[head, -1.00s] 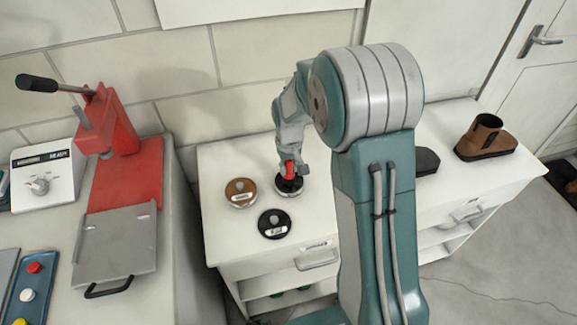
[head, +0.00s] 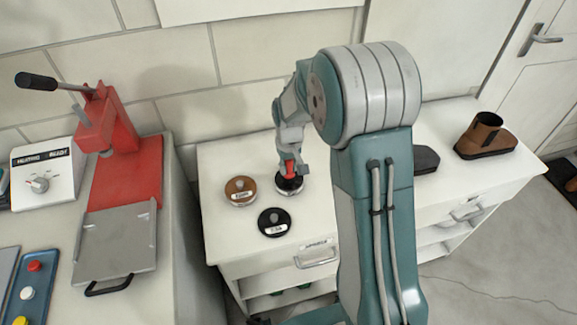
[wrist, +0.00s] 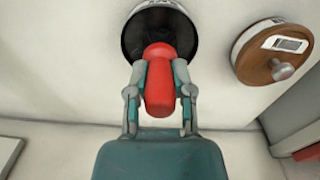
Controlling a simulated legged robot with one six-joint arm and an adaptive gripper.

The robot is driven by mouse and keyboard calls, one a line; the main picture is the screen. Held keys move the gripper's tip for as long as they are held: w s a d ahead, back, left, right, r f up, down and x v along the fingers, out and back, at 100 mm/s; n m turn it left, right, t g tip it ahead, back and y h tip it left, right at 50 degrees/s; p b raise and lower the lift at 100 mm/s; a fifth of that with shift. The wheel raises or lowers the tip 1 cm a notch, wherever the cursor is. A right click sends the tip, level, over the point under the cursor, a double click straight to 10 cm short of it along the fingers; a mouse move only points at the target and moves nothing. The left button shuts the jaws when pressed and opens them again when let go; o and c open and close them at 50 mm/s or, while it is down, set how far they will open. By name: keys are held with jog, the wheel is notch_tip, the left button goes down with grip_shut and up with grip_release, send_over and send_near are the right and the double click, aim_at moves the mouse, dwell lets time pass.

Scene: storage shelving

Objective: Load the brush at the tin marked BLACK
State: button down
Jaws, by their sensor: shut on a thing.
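My gripper (head: 291,168) is shut on the red handle of a brush; the handle shows clearly between the fingers in the wrist view (wrist: 159,88). The brush points down at a dark round tin (head: 289,185), which shows at the top of the wrist view (wrist: 140,42). The bristles are hidden behind the handle, so I cannot tell how deep they sit. A second dark tin with a knob and a white label (head: 274,223) stands in front of it. A brown-topped tin (head: 240,191) stands to its left. The labels are too blurred to read surely.
The tins stand on a white cabinet top (head: 225,160). A brown boot (head: 484,137) and a dark shoe or brush-like thing (head: 426,160) are to the right. A red press (head: 120,140) stands on the left bench. The wall is close behind.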

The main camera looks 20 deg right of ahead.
jog(key=shift+f, duration=0.1)
dwell(0.4)
jog(key=shift+r, duration=3.6)
